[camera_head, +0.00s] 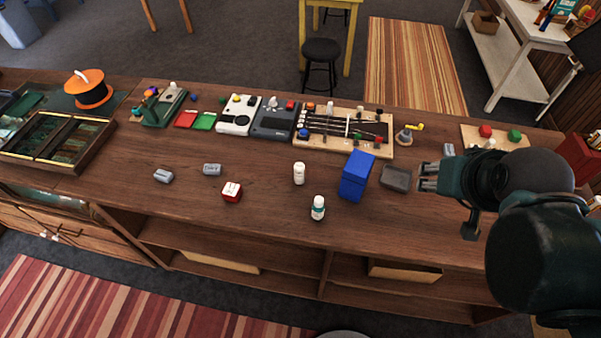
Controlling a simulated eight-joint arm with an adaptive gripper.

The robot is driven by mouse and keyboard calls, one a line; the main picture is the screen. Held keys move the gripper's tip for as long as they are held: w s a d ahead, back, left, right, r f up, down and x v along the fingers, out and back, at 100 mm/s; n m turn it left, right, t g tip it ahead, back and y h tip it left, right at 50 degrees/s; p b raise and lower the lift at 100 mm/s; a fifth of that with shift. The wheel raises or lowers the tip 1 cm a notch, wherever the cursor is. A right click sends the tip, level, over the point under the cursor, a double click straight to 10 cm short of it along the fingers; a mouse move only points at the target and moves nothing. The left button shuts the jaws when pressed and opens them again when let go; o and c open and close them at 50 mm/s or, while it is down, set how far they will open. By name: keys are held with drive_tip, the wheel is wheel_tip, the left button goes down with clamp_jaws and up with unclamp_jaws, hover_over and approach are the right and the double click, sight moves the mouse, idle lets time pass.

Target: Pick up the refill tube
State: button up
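I cannot tell for certain which thing is the refill tube. A small white bottle (299,173) stands upright near the middle of the wooden counter. A white bottle with a teal label (318,208) stands upright closer to the front edge. Two small grey pieces with markings, one at the left (163,176) and one to its right (212,169), lie on the counter. My gripper (424,178) is at the right, pointing left, apart from all of these. Its finger gap is too small to read, and no held object shows.
A blue box (357,176) and a dark grey tray (396,178) stand between the bottles and my gripper. A red-and-white cube (232,191) sits left of the bottles. A stringed board (345,131) and several gadgets line the back. The counter's front middle has bare room.

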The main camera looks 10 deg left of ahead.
drive_tip(key=shift+o, duration=0.7)
drive_tip(key=n+g, duration=0.7)
drive_tip(key=n, duration=1.2)
approach(299, 166)
drive_tip(key=f, duration=0.3)
drive_tip(key=d+f, duration=0.1)
drive_tip(key=f, duration=0.1)
drive_tip(key=shift+f, duration=0.25)
drive_tip(key=shift+a+f+n, duration=0.3)
drive_tip(key=shift+a+f, duration=0.1)
drive_tip(key=shift+a, duration=0.05)
drive_tip(key=shift+f, duration=1.3)
